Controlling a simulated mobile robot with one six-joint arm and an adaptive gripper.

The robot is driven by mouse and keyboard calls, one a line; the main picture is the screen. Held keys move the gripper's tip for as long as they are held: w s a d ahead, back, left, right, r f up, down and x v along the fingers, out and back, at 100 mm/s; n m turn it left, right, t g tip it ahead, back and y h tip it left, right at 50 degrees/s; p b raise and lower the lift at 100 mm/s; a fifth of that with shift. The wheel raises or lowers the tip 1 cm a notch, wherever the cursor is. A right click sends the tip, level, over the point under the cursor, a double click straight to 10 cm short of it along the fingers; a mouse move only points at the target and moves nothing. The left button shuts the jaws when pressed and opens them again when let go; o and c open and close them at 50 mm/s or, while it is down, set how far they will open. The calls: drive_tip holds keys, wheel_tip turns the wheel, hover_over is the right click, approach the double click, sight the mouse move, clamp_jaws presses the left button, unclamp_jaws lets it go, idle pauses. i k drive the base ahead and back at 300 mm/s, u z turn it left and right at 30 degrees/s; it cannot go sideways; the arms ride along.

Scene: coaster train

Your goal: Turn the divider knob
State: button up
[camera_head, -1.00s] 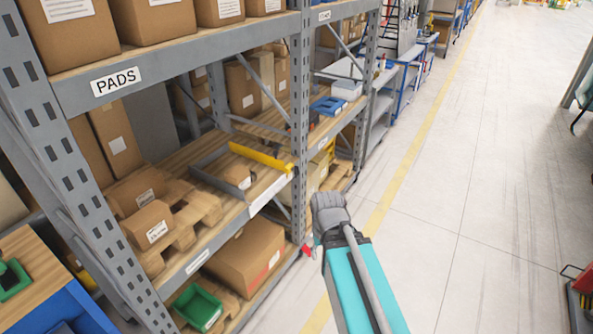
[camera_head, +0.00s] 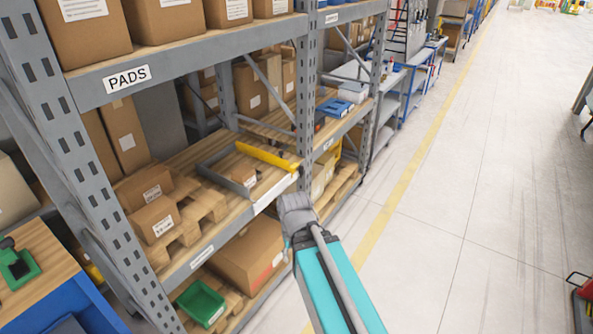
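A divider with a yellow bar (camera_head: 262,155) and a grey frame (camera_head: 222,178) lies on the middle wooden shelf, near its front edge. A small box stands within the frame. I cannot make out a separate knob; it is too small or hidden. The grey end of my arm, with my gripper (camera_head: 288,243), is just in front of the shelf edge, below and right of the bar's right end, apart from the bar. The gripper fingers are mostly hidden behind the wrist, so their opening does not show.
A grey rack upright (camera_head: 304,110) stands right beside the bar's end. The upper shelf beam carries a PADS label (camera_head: 128,77). Cartons on a pallet (camera_head: 206,203) sit left of the divider. A green bin (camera_head: 201,304) is below. The aisle floor (camera_head: 450,220) at right is clear.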

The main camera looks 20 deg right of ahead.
sight(300, 169)
drive_tip(key=u, duration=0.1)
drive_tip(key=i, duration=1)
drive_tip(key=z, duration=0.05)
